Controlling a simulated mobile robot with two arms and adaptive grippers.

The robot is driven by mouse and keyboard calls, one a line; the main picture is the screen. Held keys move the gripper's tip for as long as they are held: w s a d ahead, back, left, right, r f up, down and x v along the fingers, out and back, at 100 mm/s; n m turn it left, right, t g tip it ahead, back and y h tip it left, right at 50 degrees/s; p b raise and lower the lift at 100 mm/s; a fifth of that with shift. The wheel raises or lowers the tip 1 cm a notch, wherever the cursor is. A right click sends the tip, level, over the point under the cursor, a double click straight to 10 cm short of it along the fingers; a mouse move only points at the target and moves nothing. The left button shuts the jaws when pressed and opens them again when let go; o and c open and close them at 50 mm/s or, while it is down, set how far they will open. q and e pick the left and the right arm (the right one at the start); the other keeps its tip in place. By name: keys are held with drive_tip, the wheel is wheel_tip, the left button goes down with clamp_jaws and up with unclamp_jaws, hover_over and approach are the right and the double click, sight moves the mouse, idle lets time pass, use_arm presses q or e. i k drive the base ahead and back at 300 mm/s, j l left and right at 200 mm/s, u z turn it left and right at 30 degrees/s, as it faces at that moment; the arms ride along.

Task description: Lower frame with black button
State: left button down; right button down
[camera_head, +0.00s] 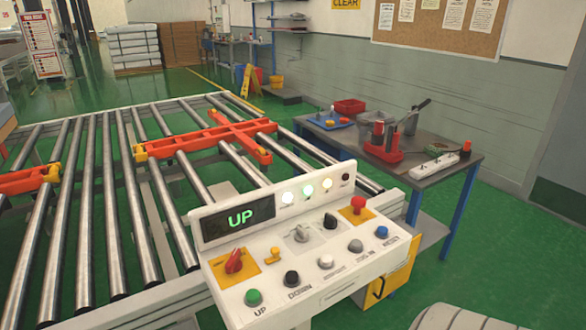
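A white control panel (238,276) stands at the bottom centre, in front of the roller conveyor. Its display (240,218) reads "UP" in green. The black button (291,278) sits on the front row above the label "DOWN". A green button (254,297) labelled "UP" is left of it, and a white button (326,261) is right of it. The orange-red frame (215,135) stands up between the conveyor's rollers, with another orange-red piece (22,182) at the left edge. Neither gripper shows in the head view, and nothing touches the panel.
The panel also has a red mushroom button (358,203), a red selector (234,261), a grey button (355,246) and a blue button (382,232). A table (440,170) with tools stands behind on the right. Green floor (500,250) is clear at the right.

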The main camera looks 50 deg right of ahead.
sight(291, 277)
drive_tip(key=z, duration=1.55)
